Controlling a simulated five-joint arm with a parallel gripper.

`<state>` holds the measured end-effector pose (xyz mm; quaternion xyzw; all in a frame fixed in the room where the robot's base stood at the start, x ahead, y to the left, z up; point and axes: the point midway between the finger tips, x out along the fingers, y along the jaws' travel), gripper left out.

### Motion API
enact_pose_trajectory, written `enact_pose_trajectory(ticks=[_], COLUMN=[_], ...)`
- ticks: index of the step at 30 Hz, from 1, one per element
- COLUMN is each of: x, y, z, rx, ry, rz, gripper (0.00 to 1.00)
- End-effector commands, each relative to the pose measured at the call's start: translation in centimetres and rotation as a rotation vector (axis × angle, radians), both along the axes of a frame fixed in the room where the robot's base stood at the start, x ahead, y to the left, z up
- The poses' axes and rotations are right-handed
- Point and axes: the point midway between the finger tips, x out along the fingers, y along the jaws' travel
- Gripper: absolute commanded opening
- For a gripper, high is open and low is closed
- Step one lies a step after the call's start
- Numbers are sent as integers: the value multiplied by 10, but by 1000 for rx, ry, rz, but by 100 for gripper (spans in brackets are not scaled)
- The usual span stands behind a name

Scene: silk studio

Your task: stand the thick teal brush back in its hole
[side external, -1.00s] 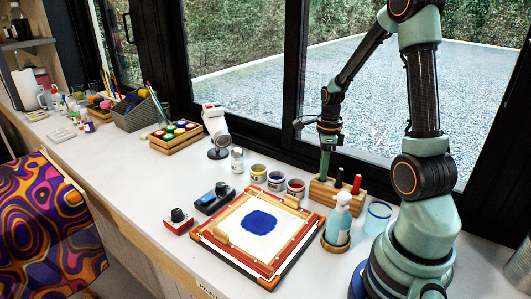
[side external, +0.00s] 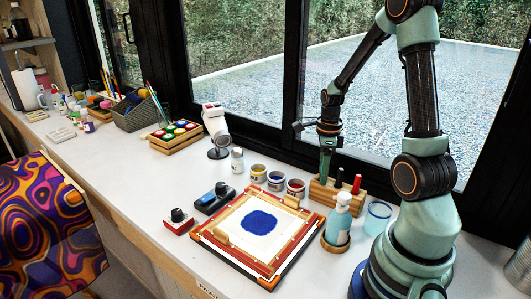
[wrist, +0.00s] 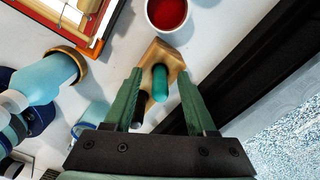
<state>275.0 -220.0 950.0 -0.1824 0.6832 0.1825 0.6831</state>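The thick teal brush (wrist: 160,84) stands in the wooden block (wrist: 168,55), seen from above in the wrist view. My gripper (wrist: 160,72) is open, with one green finger on each side of the brush and a visible gap to it on both sides. In the side view my gripper (side external: 325,174) is low over the left end of the block (side external: 322,192). There its fingers mostly hide the teal brush. The bottom of the hole is out of sight, so I cannot tell how deep the brush sits.
A black brush (wrist: 138,110) stands close beside my left finger, and a red brush (side external: 357,184) stands farther right in the block. A paint jar (side external: 296,188), a blue pump bottle (side external: 338,220) and a glass (side external: 378,217) are close by. The framed screen (side external: 258,226) lies in front.

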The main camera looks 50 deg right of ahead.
Motion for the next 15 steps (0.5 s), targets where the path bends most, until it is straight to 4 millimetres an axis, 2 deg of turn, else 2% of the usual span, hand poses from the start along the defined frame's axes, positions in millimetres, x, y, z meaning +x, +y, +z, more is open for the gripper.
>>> enact_pose_trajectory(ticks=[10,15], x=[0,1], y=[0,-1], z=[3,23], rx=[-1,-4], ry=[0,-5], rz=[0,0], gripper=[56,56])
